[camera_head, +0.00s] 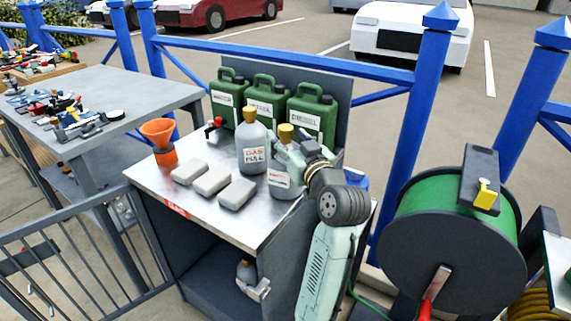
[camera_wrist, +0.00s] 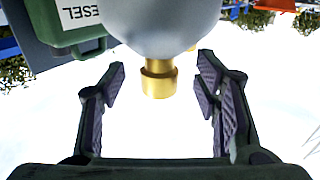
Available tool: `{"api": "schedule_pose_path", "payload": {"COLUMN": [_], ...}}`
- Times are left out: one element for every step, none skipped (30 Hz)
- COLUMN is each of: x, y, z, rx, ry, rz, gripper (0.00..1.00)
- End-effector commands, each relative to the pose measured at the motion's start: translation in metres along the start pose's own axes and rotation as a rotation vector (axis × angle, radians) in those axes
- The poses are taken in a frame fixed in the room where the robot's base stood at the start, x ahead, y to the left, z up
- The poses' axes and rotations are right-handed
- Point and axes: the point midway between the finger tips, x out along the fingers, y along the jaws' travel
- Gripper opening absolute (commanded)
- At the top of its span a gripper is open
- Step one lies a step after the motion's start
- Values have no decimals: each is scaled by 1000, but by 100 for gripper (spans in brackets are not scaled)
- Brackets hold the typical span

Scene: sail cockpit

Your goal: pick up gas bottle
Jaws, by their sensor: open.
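Two grey gas bottles with gold valves stand upright on the metal worktop. One (camera_head: 253,148) is labelled "GAS FULL". The other (camera_head: 279,185), to its right, has a small label I cannot read clearly and is partly hidden by my arm. My gripper (camera_head: 290,150) is at the upper part of the right-hand bottle, but its fingers are hard to make out in the head view. In the wrist view my gripper (camera_wrist: 164,100) is open and empty. A rounded grey bottle body (camera_wrist: 160,25) with a gold valve (camera_wrist: 159,78) shows between and beyond the fingers.
Green jerrycans (camera_head: 266,105) stand behind the bottles. A hose reel (camera_head: 455,235) stands right; blue railings (camera_head: 290,50) run behind.

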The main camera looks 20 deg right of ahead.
Motion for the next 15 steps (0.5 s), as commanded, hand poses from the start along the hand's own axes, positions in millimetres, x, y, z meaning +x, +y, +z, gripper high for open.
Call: {"api": "schedule_pose_path", "payload": {"x": [8,12,17,19,21,23,24,24,24,24,24,24,24,24,24], "y": [0,0,0,0,0,0,0,0,1,1,1,1,1,1,1], "z": [-3,-3,-2,-2,-2,-1,-1,-1,0,0,0,0,0,0,0], "rx": [2,2,3,2,2,2,1,1,1,1,1,1,1,1,1], "ry": [-2,-1,-2,-1,0,0,0,0,0,0,0,0,0,0,0], "rz": [-2,-2,-2,-1,-1,0,0,0,0,0,1,0,0,0,0], "gripper": [56,56,56,56,56,56,56,56,56,56,56,56,56,55,52]}}
